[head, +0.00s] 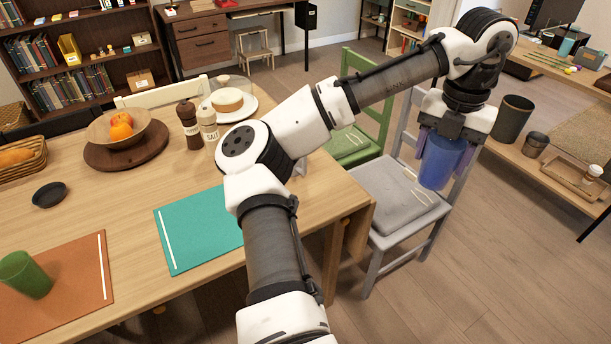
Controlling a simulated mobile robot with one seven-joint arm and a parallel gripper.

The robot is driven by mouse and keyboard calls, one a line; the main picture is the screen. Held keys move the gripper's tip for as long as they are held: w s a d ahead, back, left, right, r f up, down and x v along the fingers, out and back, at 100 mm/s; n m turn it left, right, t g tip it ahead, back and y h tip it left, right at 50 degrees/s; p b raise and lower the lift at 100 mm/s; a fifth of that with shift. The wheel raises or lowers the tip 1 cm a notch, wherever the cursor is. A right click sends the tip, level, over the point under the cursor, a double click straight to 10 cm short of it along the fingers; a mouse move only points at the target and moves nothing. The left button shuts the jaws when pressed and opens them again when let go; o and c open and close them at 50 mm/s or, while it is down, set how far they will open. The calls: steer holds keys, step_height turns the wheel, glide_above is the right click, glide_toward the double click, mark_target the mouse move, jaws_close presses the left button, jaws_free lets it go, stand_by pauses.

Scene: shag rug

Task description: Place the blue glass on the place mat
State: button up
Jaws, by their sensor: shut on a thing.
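The blue glass (438,164) is held in my gripper (440,150), whose fingers are shut on its two sides. The glass hangs roughly upright in the air in front of the grey chair, off the right end of the table. A teal place mat (195,232) with a white stripe lies on the table, partly hidden behind my arm. An orange-brown place mat (75,290) lies at the lower left, with a green glass (24,274) on it.
The wooden table (130,190) holds a fruit bowl (118,126), salt (209,129) and pepper (189,124) mills, a cake stand (228,105), a dark small bowl (49,194) and a bread basket (22,157). A grey chair (395,192) and green chair (350,145) stand at its right end.

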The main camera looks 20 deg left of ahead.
steer(key=w+a+n+b, duration=0.25)
steer(key=a+n, duration=0.35)
steer(key=a, duration=1.7)
steer(key=n+b, duration=0.4)
steer(key=n, duration=0.3)
glide_above(219, 216)
step_height(219, 216, down, 14)
steer(key=shift+f, duration=2.6)
steer(key=shift+f, duration=0.1)
steer(key=o, duration=1.1)
